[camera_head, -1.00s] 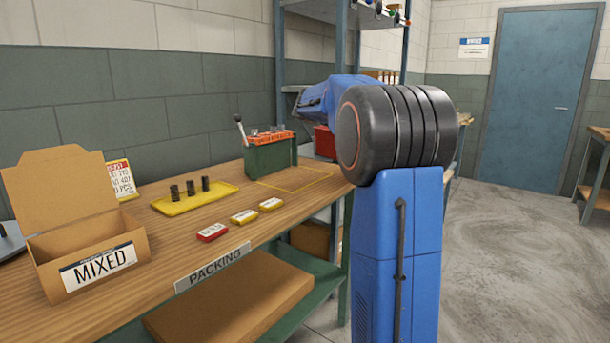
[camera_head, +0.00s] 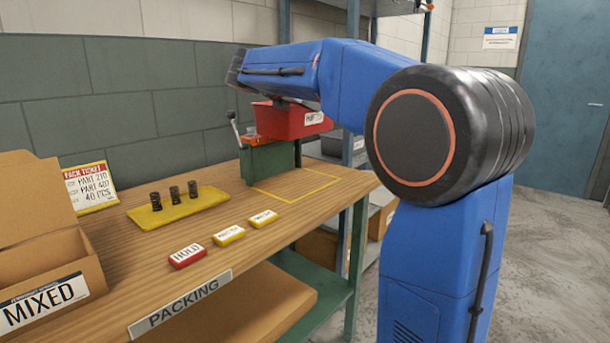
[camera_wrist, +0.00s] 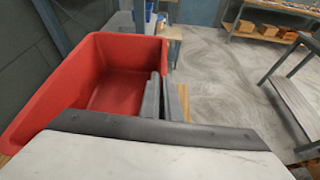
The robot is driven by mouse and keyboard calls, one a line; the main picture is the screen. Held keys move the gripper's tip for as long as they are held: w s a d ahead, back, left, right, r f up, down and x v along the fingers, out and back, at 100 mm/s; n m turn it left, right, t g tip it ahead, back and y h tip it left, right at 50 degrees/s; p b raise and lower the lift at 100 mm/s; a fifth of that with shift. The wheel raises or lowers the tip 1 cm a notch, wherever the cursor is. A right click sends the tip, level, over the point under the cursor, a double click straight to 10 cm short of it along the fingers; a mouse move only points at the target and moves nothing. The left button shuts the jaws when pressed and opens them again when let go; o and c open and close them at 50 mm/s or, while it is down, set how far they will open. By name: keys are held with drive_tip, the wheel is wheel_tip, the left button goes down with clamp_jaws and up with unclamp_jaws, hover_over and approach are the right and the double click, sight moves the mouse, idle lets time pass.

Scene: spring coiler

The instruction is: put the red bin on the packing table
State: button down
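The red bin (camera_head: 292,121) hangs in the air in the head view, above the back right of the packing table (camera_head: 130,262) and partly overlapping the green device (camera_head: 268,163). In the wrist view the bin (camera_wrist: 45,100) is upright and looks empty inside. My gripper (camera_wrist: 165,98) has its two dark fingers on either side of the bin's right wall, shut on it. In the head view my blue arm covers the fingers. A yellow outlined rectangle (camera_head: 297,201) on the tabletop lies below and right of the bin, bare.
A MIXED carton (camera_head: 50,262), a pack ticket (camera_head: 90,186), a yellow tray (camera_head: 170,214) with springs, a red HOLD block (camera_head: 187,255) and two yellow blocks (camera_head: 228,235) stand on the table. A shelf rack (camera_head: 430,35) rises behind my arm. Floor is open at right.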

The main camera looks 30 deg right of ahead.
wheel_tip(320, 180, down, 17)
drive_tip(key=shift+f, duration=0.15)
idle(0.5)
drive_tip(key=c, duration=2.4)
unclamp_jaws()
drive_tip(key=shift+f, duration=0.15)
drive_tip(key=shift+c, duration=0.2)
drive_tip(key=o, duration=0.4)
drive_tip(key=shift+o, duration=0.2)
